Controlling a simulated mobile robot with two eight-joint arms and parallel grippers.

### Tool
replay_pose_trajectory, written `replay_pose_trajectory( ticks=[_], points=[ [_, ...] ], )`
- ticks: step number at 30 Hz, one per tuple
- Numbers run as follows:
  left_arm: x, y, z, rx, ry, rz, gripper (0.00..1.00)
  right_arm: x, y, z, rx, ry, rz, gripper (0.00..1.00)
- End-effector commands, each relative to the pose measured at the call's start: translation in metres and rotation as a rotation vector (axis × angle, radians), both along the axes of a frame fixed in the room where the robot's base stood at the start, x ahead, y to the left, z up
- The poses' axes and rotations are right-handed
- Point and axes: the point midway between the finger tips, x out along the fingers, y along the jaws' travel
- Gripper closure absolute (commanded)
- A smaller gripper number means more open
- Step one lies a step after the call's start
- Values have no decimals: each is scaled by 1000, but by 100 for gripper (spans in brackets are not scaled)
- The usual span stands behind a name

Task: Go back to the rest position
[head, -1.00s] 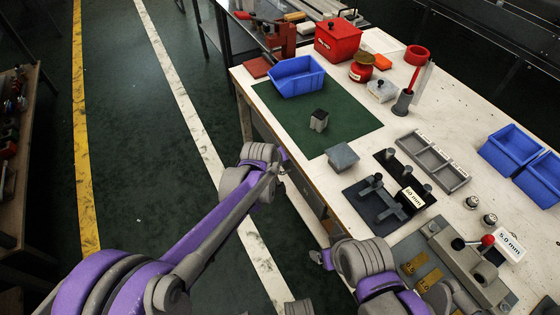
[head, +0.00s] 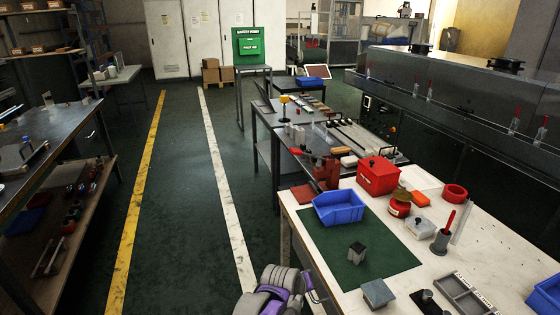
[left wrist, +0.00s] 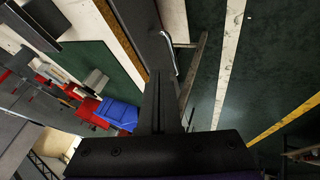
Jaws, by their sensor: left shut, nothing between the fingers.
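My left gripper (head: 314,290) shows at the bottom of the head view, beside the near left edge of the white workbench (head: 481,236). In the left wrist view its fingers (left wrist: 158,85) are together, with nothing between them. No object touches it that I can see. My right gripper is outside both views.
On the bench are a green mat (head: 394,254), a blue bin (head: 338,208), a grey block (head: 378,292), a dark-topped block (head: 356,253) and a red box (head: 377,176). The floor aisle (head: 188,205) on the left is clear.

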Motion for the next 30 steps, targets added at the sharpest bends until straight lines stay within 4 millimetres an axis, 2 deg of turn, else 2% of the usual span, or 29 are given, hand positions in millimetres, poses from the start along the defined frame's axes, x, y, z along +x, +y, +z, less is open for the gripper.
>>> replay_pose_trajectory(
  ticks=[5,9,15,18,21,24,30],
  points=[
    [-34,66,49,77,-10,-1,100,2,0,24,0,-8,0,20],
    [-83,130,87,162,-12,-10,100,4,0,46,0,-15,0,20],
    [-162,205,119,280,-1,-26,100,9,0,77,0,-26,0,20],
    [-201,232,125,333,8,-36,100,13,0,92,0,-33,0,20],
    [-233,252,127,375,17,-45,100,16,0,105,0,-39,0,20],
    [-254,264,125,405,25,-52,100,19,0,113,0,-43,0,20],
    [-271,272,120,427,32,-60,100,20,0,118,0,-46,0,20]
  ],
)
